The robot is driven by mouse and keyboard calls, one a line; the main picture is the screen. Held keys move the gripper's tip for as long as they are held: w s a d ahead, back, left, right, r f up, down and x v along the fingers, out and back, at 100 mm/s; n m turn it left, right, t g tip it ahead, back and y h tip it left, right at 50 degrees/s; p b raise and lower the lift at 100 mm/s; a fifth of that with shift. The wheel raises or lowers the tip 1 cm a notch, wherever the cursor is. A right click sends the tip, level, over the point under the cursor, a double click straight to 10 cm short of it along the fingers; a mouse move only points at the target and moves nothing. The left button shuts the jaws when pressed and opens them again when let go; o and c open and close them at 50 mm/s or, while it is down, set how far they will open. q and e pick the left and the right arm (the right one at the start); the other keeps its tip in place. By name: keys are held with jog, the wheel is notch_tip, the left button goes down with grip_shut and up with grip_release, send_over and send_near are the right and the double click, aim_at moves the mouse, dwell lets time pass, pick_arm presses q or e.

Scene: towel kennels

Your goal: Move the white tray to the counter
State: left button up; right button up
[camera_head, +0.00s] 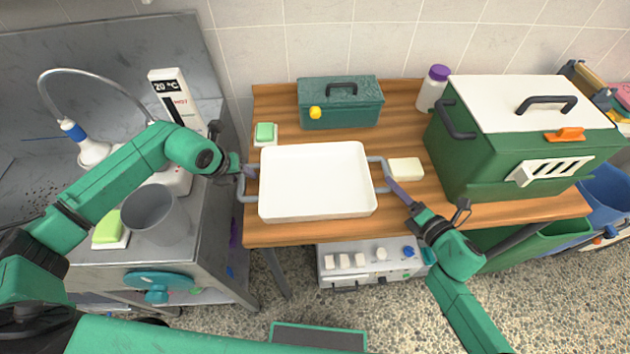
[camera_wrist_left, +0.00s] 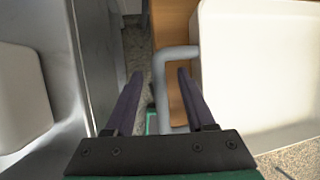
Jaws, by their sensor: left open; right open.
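The white tray (camera_head: 316,180) rests on the wooden table, with a grey handle at each side. My left gripper (camera_head: 246,172) is at the tray's left handle (camera_head: 247,190). In the left wrist view my left gripper (camera_wrist_left: 155,88) is open, with the grey handle (camera_wrist_left: 162,85) between its two fingers and the tray (camera_wrist_left: 255,80) to the right. My right gripper (camera_head: 396,192) is open at the tray's right handle (camera_head: 379,174); whether its fingers straddle the handle is hard to tell. The grey metal counter (camera_head: 185,245) is at the left.
A green carrier with a white lid (camera_head: 525,135) stands right of the tray. A green toolbox (camera_head: 340,103) and a purple-capped bottle (camera_head: 433,88) are behind it. A sponge (camera_head: 405,169) lies close to the right handle. A grey cup (camera_head: 156,215) stands on the counter.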

pick_arm(q)
jog(key=shift+w+f, duration=0.2)
jog(key=shift+f, duration=0.3)
pick_arm(e)
jog(key=shift+w+a+f, duration=0.1)
jog(key=shift+w+a, duration=0.15)
jog(key=shift+w, duration=0.25)
pick_arm(q)
jog(key=shift+d, duration=0.1)
pick_arm(e)
jog(key=shift+s, duration=0.1)
pick_arm(q)
jog(key=shift+c, duration=1)
pick_arm(e)
jog(key=shift+c, duration=1)
pick_arm(q)
grip_shut()
pick_arm(e)
grip_shut()
pick_arm(q)
jog(key=shift+r, duration=0.1)
